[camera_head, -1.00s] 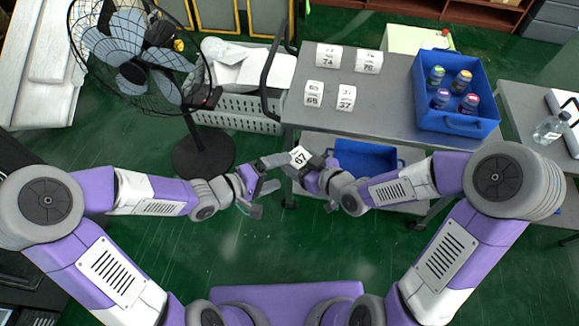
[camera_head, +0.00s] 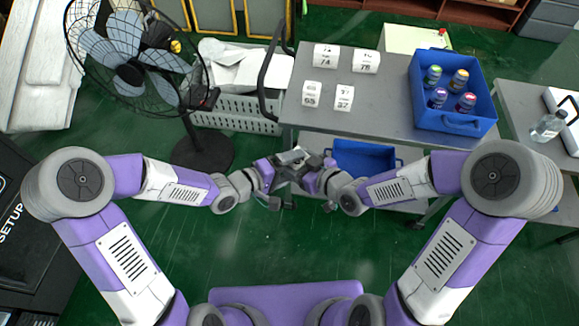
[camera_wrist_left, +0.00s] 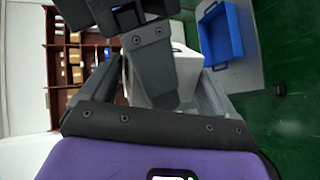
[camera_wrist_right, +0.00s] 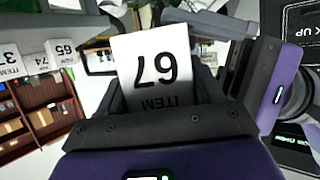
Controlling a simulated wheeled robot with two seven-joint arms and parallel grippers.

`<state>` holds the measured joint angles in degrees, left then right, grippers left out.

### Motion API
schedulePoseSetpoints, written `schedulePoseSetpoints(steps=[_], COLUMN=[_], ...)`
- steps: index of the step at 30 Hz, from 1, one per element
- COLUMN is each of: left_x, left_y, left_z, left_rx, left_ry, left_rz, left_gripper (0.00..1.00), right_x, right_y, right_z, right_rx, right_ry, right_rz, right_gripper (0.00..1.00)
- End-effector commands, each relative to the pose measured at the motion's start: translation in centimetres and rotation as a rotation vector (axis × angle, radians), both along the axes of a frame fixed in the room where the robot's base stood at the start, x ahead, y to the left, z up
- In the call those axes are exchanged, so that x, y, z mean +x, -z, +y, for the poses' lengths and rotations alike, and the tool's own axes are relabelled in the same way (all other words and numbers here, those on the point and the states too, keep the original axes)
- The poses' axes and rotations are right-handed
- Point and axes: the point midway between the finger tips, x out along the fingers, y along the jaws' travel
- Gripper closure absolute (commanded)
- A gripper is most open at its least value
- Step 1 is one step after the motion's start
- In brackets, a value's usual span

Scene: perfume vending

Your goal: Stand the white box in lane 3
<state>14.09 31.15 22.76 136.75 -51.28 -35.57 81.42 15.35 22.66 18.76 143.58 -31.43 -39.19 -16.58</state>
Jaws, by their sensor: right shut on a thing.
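A white box marked 67 (camera_wrist_right: 150,70) fills the middle of the right wrist view, between the fingers of my right gripper (camera_head: 306,170). The right gripper is shut on it. My left gripper (camera_head: 284,168) is up against the same spot from the other side, with its fingers apart. In the left wrist view, the white box (camera_wrist_left: 187,62) shows between the left fingers, partly hidden by the right gripper's dark parts. I cannot tell whether the left fingers touch it. In the head view the box is mostly hidden by the grippers. No lane marked 3 is readable.
Several white numbered boxes, including one marked 37 (camera_head: 343,98), stand on the grey cart (camera_head: 385,95). A blue crate (camera_head: 470,122) with several bottles is at its right. A blue bin (camera_head: 365,158) sits below. A black fan (camera_head: 130,72) stands at left.

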Motion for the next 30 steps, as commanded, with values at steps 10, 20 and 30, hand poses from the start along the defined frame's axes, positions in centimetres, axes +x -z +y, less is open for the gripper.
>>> schedulePoseSetpoints(steps=[10,20,30], left_x=[0.0,0.0,0.0], left_y=[0.1,0.0,0.0], left_z=[0.0,0.0,0.0], left_rx=[0.002,0.002,0.002], left_ry=[0.000,0.000,0.000], left_rz=[0.001,0.001,0.001], left_gripper=[0.58,0.58,0.58], right_x=[0.0,-0.9,-5.4], right_y=[-0.1,0.2,5.7], right_z=[0.0,-0.6,-4.1], right_rx=[0.000,0.003,-0.031], right_ry=[0.001,0.005,0.140], right_rz=[-0.002,0.099,0.558], right_gripper=[0.05,0.05,0.05])
